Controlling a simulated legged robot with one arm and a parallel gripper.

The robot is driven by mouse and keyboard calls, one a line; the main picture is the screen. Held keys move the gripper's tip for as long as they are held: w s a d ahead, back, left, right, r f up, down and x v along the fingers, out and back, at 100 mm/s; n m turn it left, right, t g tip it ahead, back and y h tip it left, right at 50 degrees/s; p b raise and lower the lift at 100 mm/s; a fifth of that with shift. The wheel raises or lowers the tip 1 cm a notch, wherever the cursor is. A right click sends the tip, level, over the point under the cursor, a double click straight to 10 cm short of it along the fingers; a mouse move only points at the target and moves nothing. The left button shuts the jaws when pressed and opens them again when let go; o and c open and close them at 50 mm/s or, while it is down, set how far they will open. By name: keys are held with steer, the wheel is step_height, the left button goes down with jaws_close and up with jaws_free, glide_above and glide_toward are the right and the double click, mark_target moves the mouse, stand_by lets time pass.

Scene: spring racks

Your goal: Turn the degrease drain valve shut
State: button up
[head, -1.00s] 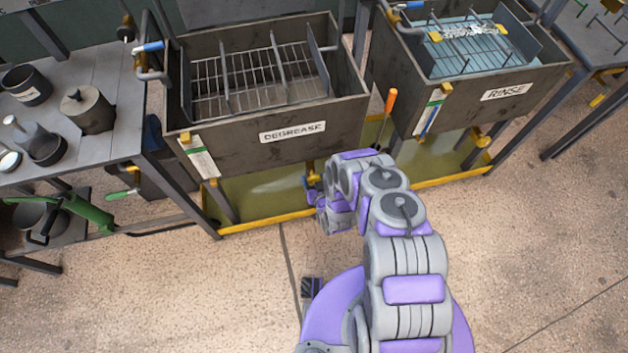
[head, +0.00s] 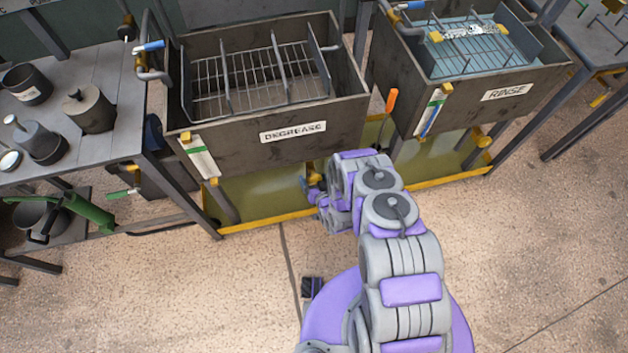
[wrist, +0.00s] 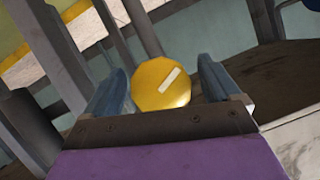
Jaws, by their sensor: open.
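The degrease tank (head: 240,150) with its label stands in the middle of the head view. Its drain valve (head: 313,172) shows as a small yellow part under the tank's front, partly hidden by my wrist. In the wrist view, a round yellow valve knob (wrist: 150,92) with a white bar mark sits between the fingers. The bar runs slanted, up to the right. My gripper (wrist: 161,66) is open, with one blue-grey finger on each side of the knob. Small gaps seem to show; I cannot tell whether either finger touches it.
The rinse tank (head: 470,95) with its own yellow valve stands to the right. A grey bench (head: 65,120) with pots is at left, with a green-handled tool (head: 85,212) lower down. A yellow-edged tray (head: 265,195) lies under the tanks. The floor in front is mostly clear.

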steer(key=p+v, duration=0.2)
steer(key=v, duration=1.5)
steer(key=shift+d, duration=0.2)
